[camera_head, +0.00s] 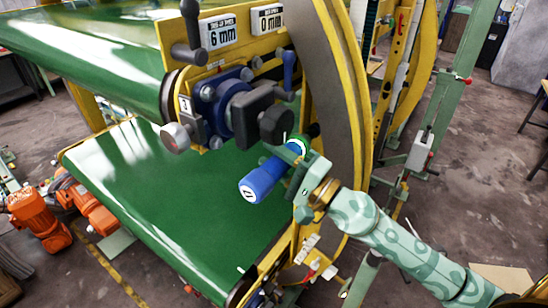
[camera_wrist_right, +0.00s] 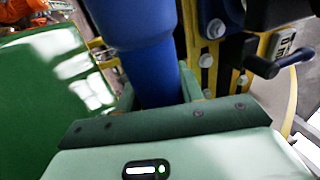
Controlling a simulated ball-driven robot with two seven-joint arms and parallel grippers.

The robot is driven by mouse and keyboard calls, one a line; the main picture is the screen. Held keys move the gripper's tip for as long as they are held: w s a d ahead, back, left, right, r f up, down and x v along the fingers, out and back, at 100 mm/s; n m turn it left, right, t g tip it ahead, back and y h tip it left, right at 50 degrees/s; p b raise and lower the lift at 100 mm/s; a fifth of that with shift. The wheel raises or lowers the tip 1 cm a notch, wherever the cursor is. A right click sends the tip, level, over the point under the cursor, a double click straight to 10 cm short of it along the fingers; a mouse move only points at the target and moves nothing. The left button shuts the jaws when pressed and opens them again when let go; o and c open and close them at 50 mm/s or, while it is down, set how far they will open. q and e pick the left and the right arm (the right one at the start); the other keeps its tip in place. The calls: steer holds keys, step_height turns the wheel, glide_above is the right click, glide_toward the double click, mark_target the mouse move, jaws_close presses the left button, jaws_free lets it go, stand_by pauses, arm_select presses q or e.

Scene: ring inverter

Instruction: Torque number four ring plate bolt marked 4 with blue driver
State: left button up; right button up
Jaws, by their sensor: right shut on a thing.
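The blue driver (camera_head: 263,180) is held by my right gripper (camera_head: 297,160), its thick handle end pointing down and left. In the right wrist view the blue driver (camera_wrist_right: 142,50) stands between the green fingers (camera_wrist_right: 155,95). The driver is in front of and below the blue ring plate (camera_head: 212,98), apart from it as far as I can tell. A tag marked 3 (camera_head: 185,105) shows at the plate's left. No tag marked 4 is readable, and the black clamp block hides part of the plate. My left gripper is not in view.
A black clamp block (camera_head: 252,108) with round knobs juts out just above the driver. The curved yellow frame (camera_head: 345,80) rises close behind my right gripper. Green belts (camera_head: 130,165) lie to the left, with an orange motor (camera_head: 38,217) beside the lower one.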

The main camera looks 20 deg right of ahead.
steer(key=shift+w+d+b, duration=0.35)
steer(key=shift+d+b, duration=0.1)
steer(key=shift+d, duration=0.15)
stand_by(0.4)
steer(key=shift+w+d+r+b, duration=0.2)
steer(key=shift+w+d+b, duration=0.1)
steer(key=shift+d+b, duration=0.25)
stand_by(1.2)
stand_by(0.8)
steer(key=shift+s+a+p, duration=0.6)
steer(key=shift+a+p, duration=0.35)
steer(key=shift+p, duration=0.15)
steer(key=shift+s+a+p, duration=0.3)
steer(key=shift+a+p, duration=0.05)
steer(key=shift+a, duration=0.15)
steer(key=shift+s+a+p, duration=0.25)
steer(key=shift+a+p, duration=0.05)
steer(key=shift+a, duration=0.2)
steer(key=shift+s+a+f, duration=0.1)
steer(key=shift+a, duration=0.1)
